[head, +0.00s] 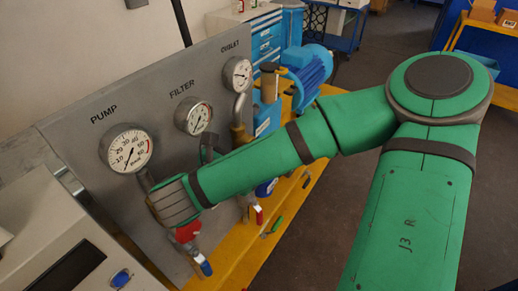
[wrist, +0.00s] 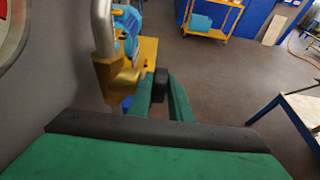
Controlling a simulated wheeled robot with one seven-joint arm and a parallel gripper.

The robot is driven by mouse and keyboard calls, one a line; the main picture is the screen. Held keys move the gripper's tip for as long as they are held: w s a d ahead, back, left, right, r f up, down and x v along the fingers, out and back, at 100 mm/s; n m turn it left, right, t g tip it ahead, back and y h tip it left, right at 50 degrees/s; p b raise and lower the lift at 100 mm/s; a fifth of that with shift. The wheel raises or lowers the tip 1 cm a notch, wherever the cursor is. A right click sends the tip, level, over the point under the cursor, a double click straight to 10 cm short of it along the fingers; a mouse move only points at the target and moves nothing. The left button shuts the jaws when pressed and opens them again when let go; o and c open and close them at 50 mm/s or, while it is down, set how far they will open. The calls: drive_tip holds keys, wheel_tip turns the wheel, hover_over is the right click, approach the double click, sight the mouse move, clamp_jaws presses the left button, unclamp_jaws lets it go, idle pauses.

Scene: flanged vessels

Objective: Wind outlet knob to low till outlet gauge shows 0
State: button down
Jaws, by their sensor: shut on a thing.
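The outlet gauge (head: 237,74) is a round white dial at the right end of the grey panel, under the word OUTLET. Its needle is too small to read surely. A bent silver pipe and brass fitting (head: 239,135) lie below it; the brass fitting also shows in the wrist view (wrist: 130,75). In the wrist view my gripper (wrist: 160,79) has its two green fingers on either side of a black round knob (wrist: 161,85), beside the brass fitting, and is shut on it.
The panel (head: 90,140) also bears a pump gauge (head: 127,149) and a filter gauge (head: 194,117). A red part (head: 187,231) and a blue handle (head: 205,268) stick out low, near my arm. A blue motor (head: 308,70) stands behind.

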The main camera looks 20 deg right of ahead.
drive_tip(key=c, duration=1.9)
unclamp_jaws()
